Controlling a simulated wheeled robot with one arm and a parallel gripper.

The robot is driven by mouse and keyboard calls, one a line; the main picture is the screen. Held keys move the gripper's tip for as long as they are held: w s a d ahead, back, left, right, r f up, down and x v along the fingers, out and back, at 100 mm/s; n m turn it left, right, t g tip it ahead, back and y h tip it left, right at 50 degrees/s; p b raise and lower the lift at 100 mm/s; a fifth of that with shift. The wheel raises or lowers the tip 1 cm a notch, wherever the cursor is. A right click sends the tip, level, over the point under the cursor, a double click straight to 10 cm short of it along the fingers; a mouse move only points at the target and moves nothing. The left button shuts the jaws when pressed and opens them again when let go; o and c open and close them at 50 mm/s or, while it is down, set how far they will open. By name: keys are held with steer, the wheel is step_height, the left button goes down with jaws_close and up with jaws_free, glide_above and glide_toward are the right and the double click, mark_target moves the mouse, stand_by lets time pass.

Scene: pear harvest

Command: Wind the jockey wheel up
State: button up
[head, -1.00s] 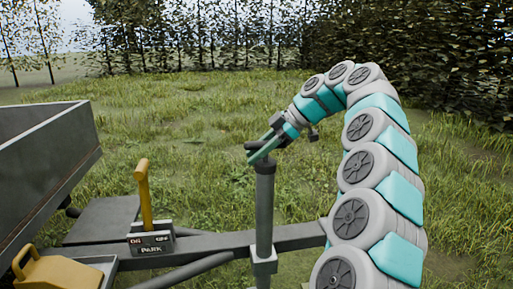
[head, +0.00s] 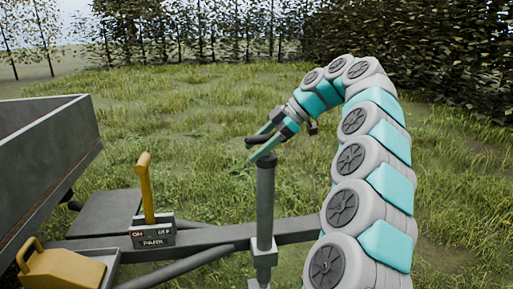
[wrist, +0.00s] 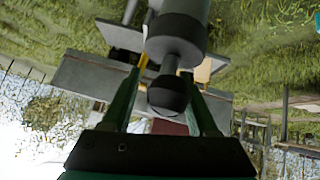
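The jockey wheel's grey post (head: 264,205) stands upright on the trailer's drawbar in the head view. A dark crank handle (head: 257,141) sits at its top. In the wrist view, a dark rounded knob (wrist: 168,96) lies between my gripper's fingers (wrist: 161,75), with gaps visible on both sides. The wheel at the foot of the post is out of view.
A yellow lever (head: 146,190) stands on a block marked PARK (head: 153,233), left of the post. The grey trailer bed (head: 45,150) is at the far left, with a yellow part (head: 62,273) below it. Grass (head: 200,100) behind is clear, bounded by hedges.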

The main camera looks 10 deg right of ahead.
mark_target(271, 135)
steer(key=p+v, duration=0.4)
steer(key=v, duration=0.2)
steer(key=shift+p, duration=0.3)
steer(key=shift+v, duration=0.8)
steer(key=shift+d, duration=0.1)
